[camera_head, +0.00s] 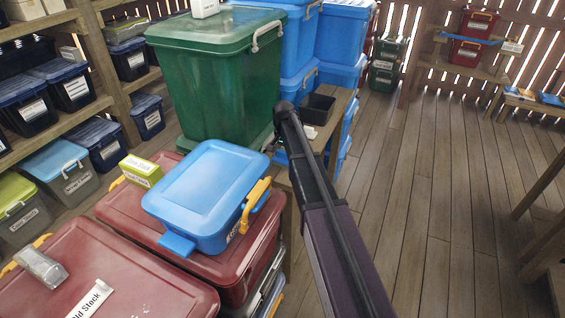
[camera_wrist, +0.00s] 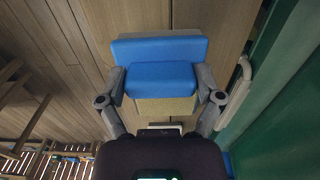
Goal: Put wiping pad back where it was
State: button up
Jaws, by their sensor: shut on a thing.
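In the wrist view, my gripper (camera_wrist: 162,84) is shut on the wiping pad (camera_wrist: 160,78), a block with a blue top and a beige lower face. One finger presses on each side of it. A wider blue part (camera_wrist: 158,49) shows just beyond; I cannot tell whether it belongs to the same thing. Wooden boards lie behind the pad, and I cannot tell its height above them. In the head view my arm reaches toward the wooden stand by the green bin, and the gripper and pad are hidden there.
The tall green bin (camera_head: 205,85) with a pale handle (camera_wrist: 238,90) stands close at the gripper's right in the wrist view. A black open tray (camera_head: 318,109) is on the stand. A blue lidded box (camera_head: 205,195) sits on a red bin (camera_head: 120,215).

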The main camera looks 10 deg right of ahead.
aim_at(284, 158)
jog(key=shift+f+b, duration=1.55)
jog(key=shift+f, duration=0.15)
jog(key=shift+f, duration=0.2)
jog(key=o, duration=0.7)
jog(key=shift+r, duration=0.1)
jog(key=shift+o, duration=0.2)
jog(key=shift+r, duration=0.15)
notch_tip(284, 158, up, 12)
jog(key=p, duration=1.2)
